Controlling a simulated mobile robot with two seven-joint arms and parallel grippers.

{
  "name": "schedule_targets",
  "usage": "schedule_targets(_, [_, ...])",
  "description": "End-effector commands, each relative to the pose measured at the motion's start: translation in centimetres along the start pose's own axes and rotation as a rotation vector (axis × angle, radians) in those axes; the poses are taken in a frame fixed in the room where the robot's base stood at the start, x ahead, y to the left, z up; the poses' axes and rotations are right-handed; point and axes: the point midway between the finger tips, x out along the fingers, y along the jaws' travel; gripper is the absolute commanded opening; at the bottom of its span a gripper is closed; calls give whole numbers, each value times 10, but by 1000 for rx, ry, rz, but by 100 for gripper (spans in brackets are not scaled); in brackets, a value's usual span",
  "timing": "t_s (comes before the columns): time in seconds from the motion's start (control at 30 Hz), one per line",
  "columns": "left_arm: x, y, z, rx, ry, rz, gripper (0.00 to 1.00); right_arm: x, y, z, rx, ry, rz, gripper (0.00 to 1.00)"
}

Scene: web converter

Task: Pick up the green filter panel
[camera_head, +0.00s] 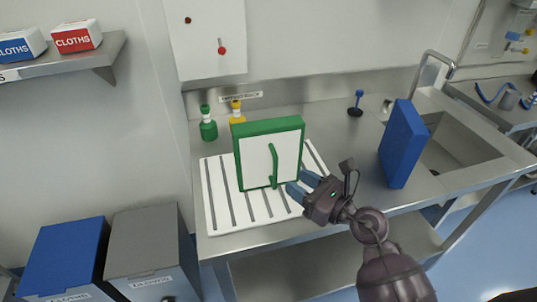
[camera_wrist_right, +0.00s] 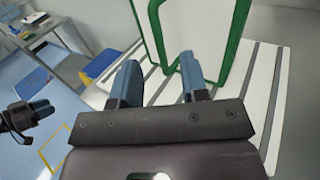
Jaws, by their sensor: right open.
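The green filter panel (camera_head: 270,154), a white face in a green frame, stands upright on a white slotted board. A green handle (camera_head: 274,162) juts from its front; it also shows in the right wrist view (camera_wrist_right: 158,35). My right gripper (camera_head: 303,187) is open at the panel's lower right front. In the right wrist view its blue fingertips (camera_wrist_right: 160,72) are apart, with the handle's lower part seen between them; I cannot tell whether they touch it. My left gripper (camera_wrist_right: 32,113) appears at the left edge of that view, small and away from the panel.
The white slotted board (camera_head: 220,205) lies on a steel counter. A blue panel (camera_head: 403,145) stands to the right by the sink (camera_head: 460,150). Green (camera_head: 208,127) and yellow (camera_head: 237,113) bottles stand behind. Blue (camera_head: 65,258) and grey (camera_head: 145,245) bins stand left.

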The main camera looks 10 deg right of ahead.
Motion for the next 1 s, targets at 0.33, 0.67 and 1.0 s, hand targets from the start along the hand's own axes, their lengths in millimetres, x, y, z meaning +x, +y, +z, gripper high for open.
schedule_targets(0.33, [-2, -1, -4, 0, 1, -1, 37, 28, 0, 2, 2, -1, 0, 41])
schedule_targets(0.67, [-8, -2, -5, 0, -6, -3, 37, 69, 2, 3, 5, -1, -1, 41])
schedule_targets(1.0, [-8, -2, -6, 0, -4, -2, 37, 74, 2, 2, 3, 1, -1, 39])
